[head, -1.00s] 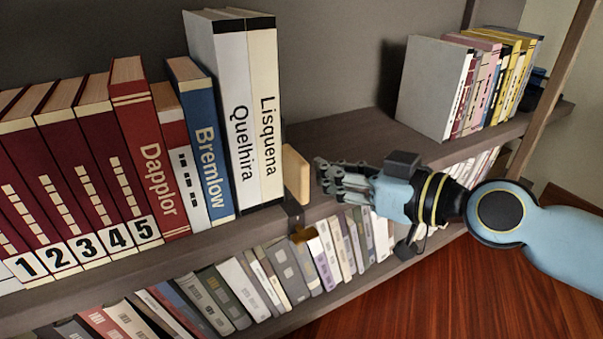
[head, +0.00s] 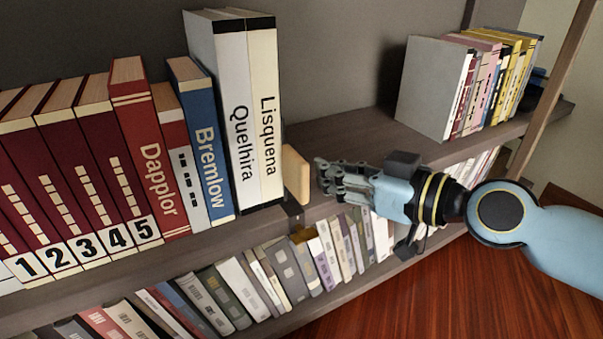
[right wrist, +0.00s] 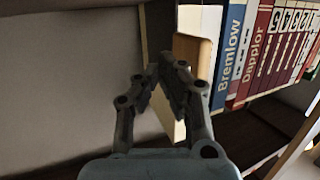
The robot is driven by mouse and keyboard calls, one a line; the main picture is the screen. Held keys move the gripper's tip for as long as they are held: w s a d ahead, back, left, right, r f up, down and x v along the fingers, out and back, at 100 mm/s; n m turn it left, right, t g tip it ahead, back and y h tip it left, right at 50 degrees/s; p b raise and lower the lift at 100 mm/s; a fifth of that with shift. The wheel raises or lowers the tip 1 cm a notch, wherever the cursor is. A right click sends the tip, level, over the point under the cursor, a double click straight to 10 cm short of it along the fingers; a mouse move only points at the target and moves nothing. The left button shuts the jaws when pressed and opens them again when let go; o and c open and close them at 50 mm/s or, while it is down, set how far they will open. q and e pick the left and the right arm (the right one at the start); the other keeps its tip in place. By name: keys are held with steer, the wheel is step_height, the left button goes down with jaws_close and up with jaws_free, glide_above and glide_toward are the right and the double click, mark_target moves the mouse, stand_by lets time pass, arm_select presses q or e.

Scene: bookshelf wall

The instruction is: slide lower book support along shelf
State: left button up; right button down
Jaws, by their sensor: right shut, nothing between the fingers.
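A pale wooden book support (head: 296,176) stands upright on the shelf that holds the numbered books, just right of the white Lisquena book (head: 265,115). A dark bracket (head: 293,208) shows below it at the shelf edge. My right gripper (head: 319,176) is shut and empty, its fingertips just right of the support; I cannot tell whether they touch. In the right wrist view the support (right wrist: 192,48) is partly hidden behind the shut fingers (right wrist: 163,72). A small brown piece (head: 302,233) shows above the lower row of books; what it is is unclear. My left gripper is not in view.
Maroon numbered books (head: 85,165) and the blue Bremlow book (head: 203,140) stand to the left. A row of yellow and pink books (head: 495,85) stands at the shelf's right end. The shelf between (head: 345,138) is clear. A lower shelf holds another row of books.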

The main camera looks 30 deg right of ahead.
steer(key=shift+a+b, duration=0.35)
steer(key=shift+a, duration=0.85)
stand_by(0.5)
steer(key=shift+d, duration=2.05)
steer(key=shift+s, duration=0.1)
